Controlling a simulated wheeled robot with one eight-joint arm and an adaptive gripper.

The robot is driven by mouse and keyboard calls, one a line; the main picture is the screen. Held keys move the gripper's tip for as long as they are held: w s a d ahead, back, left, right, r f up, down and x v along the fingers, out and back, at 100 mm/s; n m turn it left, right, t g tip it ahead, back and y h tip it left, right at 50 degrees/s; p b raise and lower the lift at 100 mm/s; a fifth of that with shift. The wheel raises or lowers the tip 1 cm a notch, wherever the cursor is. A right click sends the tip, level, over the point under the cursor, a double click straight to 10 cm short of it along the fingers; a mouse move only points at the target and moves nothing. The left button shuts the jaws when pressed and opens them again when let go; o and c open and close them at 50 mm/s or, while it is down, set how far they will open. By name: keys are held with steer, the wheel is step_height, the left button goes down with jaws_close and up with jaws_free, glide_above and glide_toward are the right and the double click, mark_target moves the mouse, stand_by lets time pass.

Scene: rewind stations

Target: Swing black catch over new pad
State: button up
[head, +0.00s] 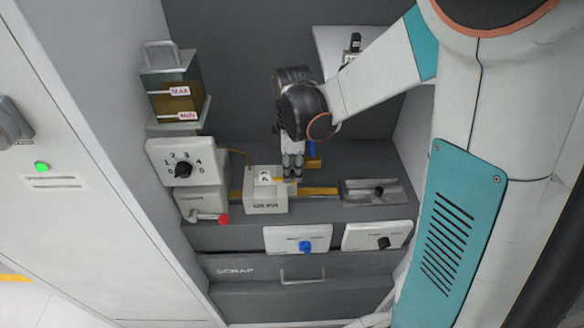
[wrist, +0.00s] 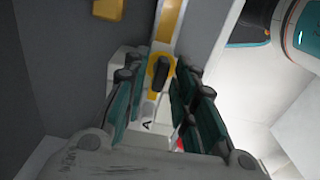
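My gripper (head: 292,178) points down at the right side of a pale block (head: 265,203) on the grey bench. In the wrist view my gripper (wrist: 158,88) is open, with its dark-teal fingers spread to either side. A small black catch (wrist: 160,73) lies between the fingers, on a yellow rounded surround. I cannot tell whether either finger touches it. The catch is hidden behind the fingers in the head view. I cannot make out a pad clearly; the fingers and the block hide much of that area.
A yellow strip (head: 318,191) runs right from the block towards a grey fixture (head: 372,192). A dial box (head: 187,162) and a red-knobbed lever (head: 222,218) stand left. Panels with a blue knob (head: 305,246) and a black knob (head: 384,243) sit in front, above a scrap drawer (head: 260,270).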

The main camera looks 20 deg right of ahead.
mark_target(292, 171)
steer(key=shift+r, duration=0.1)
step_height(292, 171, up, 7)
steer(key=shift+r, duration=0.2)
stand_by(0.5)
stand_by(0.4)
